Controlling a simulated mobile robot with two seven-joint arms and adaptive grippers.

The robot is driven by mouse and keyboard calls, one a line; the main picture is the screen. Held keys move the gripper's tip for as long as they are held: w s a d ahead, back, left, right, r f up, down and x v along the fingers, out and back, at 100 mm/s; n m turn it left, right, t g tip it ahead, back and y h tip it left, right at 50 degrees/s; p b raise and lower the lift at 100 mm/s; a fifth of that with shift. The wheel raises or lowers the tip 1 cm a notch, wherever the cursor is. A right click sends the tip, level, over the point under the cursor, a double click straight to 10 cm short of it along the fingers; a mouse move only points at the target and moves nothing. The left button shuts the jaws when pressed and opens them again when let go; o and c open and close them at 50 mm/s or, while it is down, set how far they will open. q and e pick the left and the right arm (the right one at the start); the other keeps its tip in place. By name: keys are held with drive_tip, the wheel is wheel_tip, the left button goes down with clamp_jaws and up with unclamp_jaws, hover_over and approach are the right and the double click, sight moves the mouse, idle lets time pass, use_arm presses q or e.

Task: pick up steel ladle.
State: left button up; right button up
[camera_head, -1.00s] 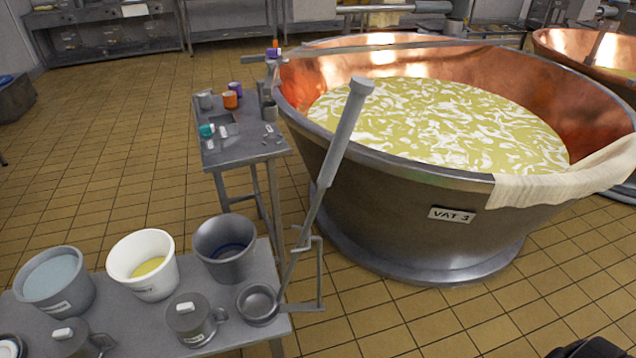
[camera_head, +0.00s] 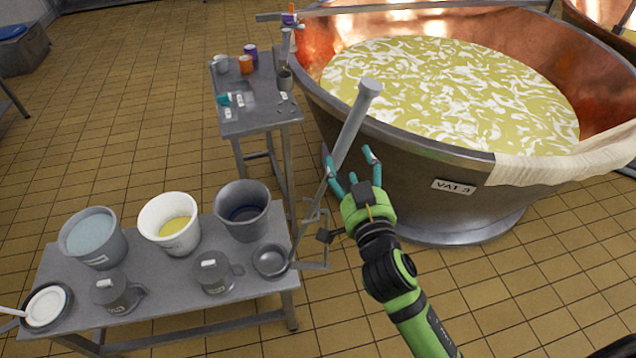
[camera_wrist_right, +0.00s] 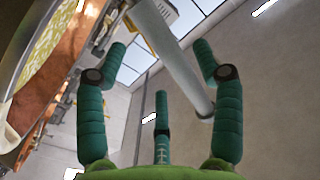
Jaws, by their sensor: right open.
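The steel ladle (camera_head: 354,125) stands tilted at the right end of the bench, its long handle rising to the upper right. Its round bowl (camera_head: 271,261) is low, at the bench's right edge, by a metal bracket. My right gripper (camera_head: 352,172) is open, with its teal fingers spread close to the handle, on its right side. In the right wrist view, the handle (camera_wrist_right: 172,55) runs between the spread fingers (camera_wrist_right: 160,70); I cannot tell whether they touch it. My left gripper is not in view.
The bench (camera_head: 190,285) holds a white bucket (camera_head: 168,235), grey buckets and lidded jugs. The copper vat (camera_head: 400,185) stands behind the gripper on the right. A small table (camera_head: 262,122) with cups is further back.

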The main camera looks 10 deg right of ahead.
sight(346, 152)
drive_tip(key=w+p, duration=0.1)
drive_tip(key=w, duration=0.1)
drive_tip(key=w+p, duration=0.1)
drive_tip(key=w, duration=0.1)
drive_tip(key=shift+w+d+r, duration=0.1)
drive_tip(key=shift+w+r, duration=0.1)
drive_tip(key=shift+w, duration=0.15)
drive_tip(key=shift+w+f, duration=0.15)
drive_tip(key=shift+w, duration=0.4)
clamp_jaws()
